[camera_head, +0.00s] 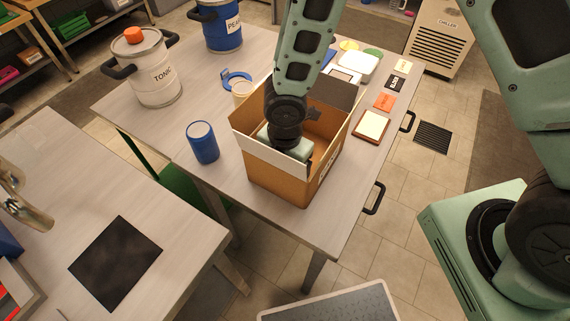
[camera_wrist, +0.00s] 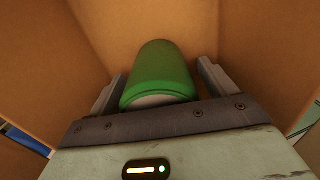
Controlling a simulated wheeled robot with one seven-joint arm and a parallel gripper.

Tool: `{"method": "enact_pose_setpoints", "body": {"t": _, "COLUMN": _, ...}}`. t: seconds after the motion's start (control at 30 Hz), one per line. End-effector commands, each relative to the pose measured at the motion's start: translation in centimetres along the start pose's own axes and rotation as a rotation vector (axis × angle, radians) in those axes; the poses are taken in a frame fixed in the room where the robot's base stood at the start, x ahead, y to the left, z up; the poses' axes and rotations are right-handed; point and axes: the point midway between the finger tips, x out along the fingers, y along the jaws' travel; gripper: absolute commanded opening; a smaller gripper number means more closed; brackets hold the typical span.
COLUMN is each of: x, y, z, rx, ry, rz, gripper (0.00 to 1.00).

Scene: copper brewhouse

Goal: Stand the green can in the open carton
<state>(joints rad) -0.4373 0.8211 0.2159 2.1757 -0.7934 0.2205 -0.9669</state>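The open carton (camera_head: 272,180), brown cardboard with a white band and raised flaps, stands on the grey table. My wrist reaches down into it in the head view, where the carton walls hide my fingers and the can. In the wrist view the green can (camera_wrist: 160,72) lies between the two fingers of my gripper (camera_wrist: 160,66), with brown carton walls (camera_wrist: 255,40) around it. A gap shows between the can and each finger, so the gripper looks open around it. The can's base is not visible, so I cannot tell whether it touches the carton floor.
A blue can (camera_head: 202,142) stands just left of the carton. A white tonic pot (camera_head: 155,75), a blue pot (camera_head: 220,25) and a cream cup (camera_head: 242,91) are behind. Cards and a tray (camera_head: 371,126) lie to the right.

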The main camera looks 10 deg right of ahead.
Motion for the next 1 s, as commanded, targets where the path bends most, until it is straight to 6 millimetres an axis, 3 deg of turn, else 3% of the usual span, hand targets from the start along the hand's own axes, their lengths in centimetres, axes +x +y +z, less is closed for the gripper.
{"method": "enact_pose_setpoints", "body": {"t": 0.27, "x": -0.3, "y": 0.0, "z": 0.0, "rx": 0.000, "ry": 0.000, "rz": -0.001, "gripper": 0.84}}
{"method": "enact_pose_setpoints", "body": {"t": 1.0, "x": -7.3, "y": 0.0, "z": 0.0, "rx": 0.000, "ry": 0.000, "rz": 0.000, "gripper": 0.84}}
